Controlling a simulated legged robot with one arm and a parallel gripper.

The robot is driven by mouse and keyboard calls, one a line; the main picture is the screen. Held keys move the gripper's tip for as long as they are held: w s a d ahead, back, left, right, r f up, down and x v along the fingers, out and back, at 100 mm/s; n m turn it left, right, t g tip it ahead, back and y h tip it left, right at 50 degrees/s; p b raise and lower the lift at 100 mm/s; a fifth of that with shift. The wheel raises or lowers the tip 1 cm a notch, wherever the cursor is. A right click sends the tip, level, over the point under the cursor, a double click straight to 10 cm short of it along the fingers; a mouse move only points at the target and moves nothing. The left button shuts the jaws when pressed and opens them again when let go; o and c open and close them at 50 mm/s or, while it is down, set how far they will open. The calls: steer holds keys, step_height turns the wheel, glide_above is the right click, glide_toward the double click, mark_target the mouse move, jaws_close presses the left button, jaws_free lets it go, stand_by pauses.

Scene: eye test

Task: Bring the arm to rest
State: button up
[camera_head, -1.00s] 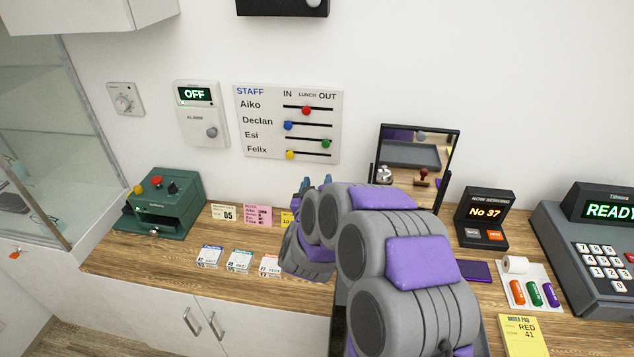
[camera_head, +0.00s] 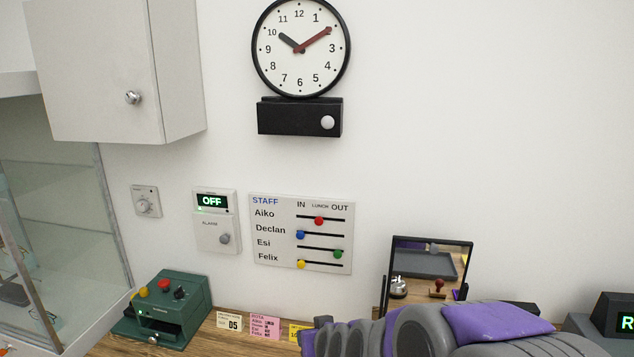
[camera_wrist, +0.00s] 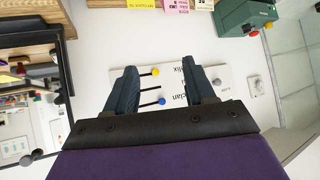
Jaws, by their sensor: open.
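My arm (camera_head: 430,330) lies across the lower right of the head view, in front of the counter and below the mirror. Its lower part is cut off by the picture's edge, and I cannot make out my fingertips there. In the wrist view, my gripper (camera_wrist: 162,76) shows two dark fingers spread apart with nothing held between them. The white staff board (camera_wrist: 172,85) shows behind and between the fingers, upside down.
The wooden counter (camera_head: 215,340) carries a green machine (camera_head: 165,310), small cards (camera_head: 265,326) and a mirror (camera_head: 425,268). A staff board (camera_head: 320,215), alarm box (camera_head: 215,220) and clock (camera_head: 300,65) are on the wall. A cabinet (camera_head: 90,50) juts out upper left. The wall's upper right is bare.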

steer(key=s+d+m+g+h, duration=0.1)
steer(key=s+d+g, duration=0.2)
steer(key=s, duration=0.9)
steer(key=s+d+r+g+h, duration=0.1)
steer(key=s+d+g, duration=0.3)
steer(key=s, duration=0.9)
steer(key=s+d+m+g+h, duration=0.1)
steer(key=s+d+g, duration=0.3)
steer(key=s+d, duration=0.3)
steer(key=s, duration=0.5)
steer(key=shift+s+d+r+m, duration=0.15)
steer(key=shift+r+m, duration=0.1)
steer(key=shift+m, duration=0.05)
